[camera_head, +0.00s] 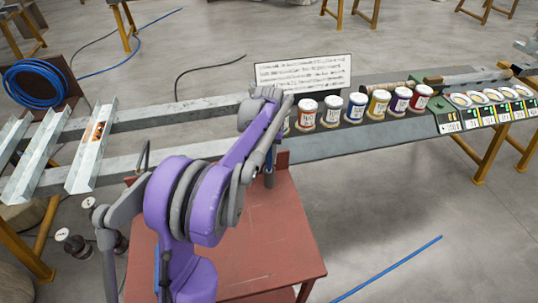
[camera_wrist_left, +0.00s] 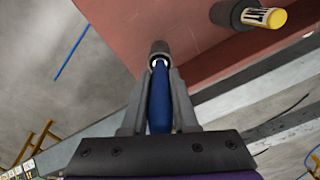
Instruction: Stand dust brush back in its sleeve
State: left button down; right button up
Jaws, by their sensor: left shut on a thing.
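In the left wrist view, my left gripper (camera_wrist_left: 159,80) is shut on a blue handle (camera_wrist_left: 159,100), which I take to be the dust brush. A dark grey-brown round piece (camera_wrist_left: 158,50) shows at the far end of the handle, just beyond the fingertips. I cannot tell whether it is part of the brush or the sleeve. A dark cylinder with a yellow, labelled end (camera_wrist_left: 272,17) is apart from it at the upper right. In the head view, my left arm hides the fingers and most of the brush over the red table (camera_head: 285,240). My right gripper is not in view.
A grey rail (camera_head: 350,140) runs behind the red table. It carries several labelled paint cans (camera_head: 357,106), with a white text sign (camera_head: 303,72) behind. Metal channels (camera_head: 92,150) and a blue cable coil (camera_head: 40,84) are at left. The table's front right is clear.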

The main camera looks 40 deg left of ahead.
aim_at(269, 170)
pick_arm(q)
jog(key=shift+f+b, duration=0.8)
jog(key=shift+f, duration=0.75)
jog(key=c, duration=0.6)
grip_release()
notch_tip(269, 170, up, 11)
jog(key=shift+f+p, duration=0.1)
jog(key=shift+p, duration=0.25)
